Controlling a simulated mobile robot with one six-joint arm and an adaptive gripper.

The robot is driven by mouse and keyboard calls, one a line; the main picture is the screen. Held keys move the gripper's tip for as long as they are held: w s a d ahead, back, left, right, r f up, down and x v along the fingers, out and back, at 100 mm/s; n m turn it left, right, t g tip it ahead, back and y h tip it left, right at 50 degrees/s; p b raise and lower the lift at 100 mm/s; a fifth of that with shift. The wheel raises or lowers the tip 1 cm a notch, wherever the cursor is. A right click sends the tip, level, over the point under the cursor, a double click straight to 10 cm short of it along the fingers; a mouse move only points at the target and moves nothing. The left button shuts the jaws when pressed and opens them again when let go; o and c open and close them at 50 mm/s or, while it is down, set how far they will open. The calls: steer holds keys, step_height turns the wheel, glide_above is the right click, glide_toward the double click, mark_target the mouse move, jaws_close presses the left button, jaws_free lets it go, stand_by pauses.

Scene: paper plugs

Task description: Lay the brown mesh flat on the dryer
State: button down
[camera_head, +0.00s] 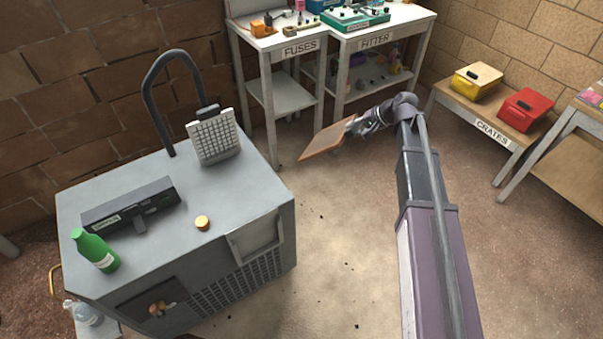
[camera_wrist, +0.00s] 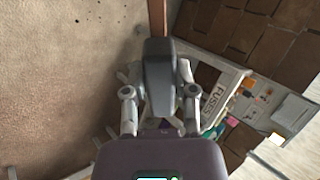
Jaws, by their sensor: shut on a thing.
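The brown mesh (camera_head: 325,139) is a thin flat panel with a lighter rim. It is held tilted in the air, to the right of the grey cabinet that looks like the dryer (camera_head: 245,190). My gripper (camera_head: 353,125) is shut on the mesh's right end. In the wrist view the mesh (camera_wrist: 157,18) shows nearly edge-on as a narrow brown strip beyond my gripper (camera_wrist: 157,42). The gripper body hides the grip itself there. The mesh is apart from the cabinet.
On the cabinet top are a whitish grid panel (camera_head: 213,139), a black bent pipe (camera_head: 153,105), a dark device (camera_head: 130,205), a green bottle (camera_head: 95,250) and a brass knob (camera_head: 202,223). Its right half has bare room. The FUSES table (camera_head: 300,48) stands behind; the CRATES bench (camera_head: 490,132) is right.

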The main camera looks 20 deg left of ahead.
mark_target(332, 143)
steer(key=s+a+f+n+g+y+b, duration=0.1)
steer(key=a+b, duration=0.1)
steer(key=b, duration=0.1)
steer(key=s+a+f+n+g+y+b, duration=0.1)
steer(key=a+f+y+b, duration=0.1)
steer(key=a+b, duration=0.1)
steer(key=s+a+f+n+g+y+b, duration=0.1)
steer(key=a+f+b, duration=0.1)
steer(key=b, duration=0.1)
steer(key=shift+s+a+f+n+b, duration=0.1)
steer(key=shift+s+a+n+b, duration=0.1)
steer(key=shift+s+n+b, duration=0.15)
steer(key=s+a+f+n+g+y+b, duration=0.2)
steer(key=s+a+f+g+y+b, duration=0.2)
steer(key=b, duration=0.9)
steer(key=shift+s+a+f+g, duration=0.5)
steer(key=shift+s+a+f, duration=0.4)
steer(key=shift+a, duration=0.35)
steer(key=shift+n, duration=0.25)
steer(key=shift+b, duration=0.3)
step_height(332, 143, down, 9)
steer(key=a+b, duration=0.1)
steer(key=b, duration=0.7)
steer(key=shift+s+a+r+b, duration=0.15)
steer(key=shift+s+a+b, duration=0.15)
steer(key=shift+s+a, duration=0.1)
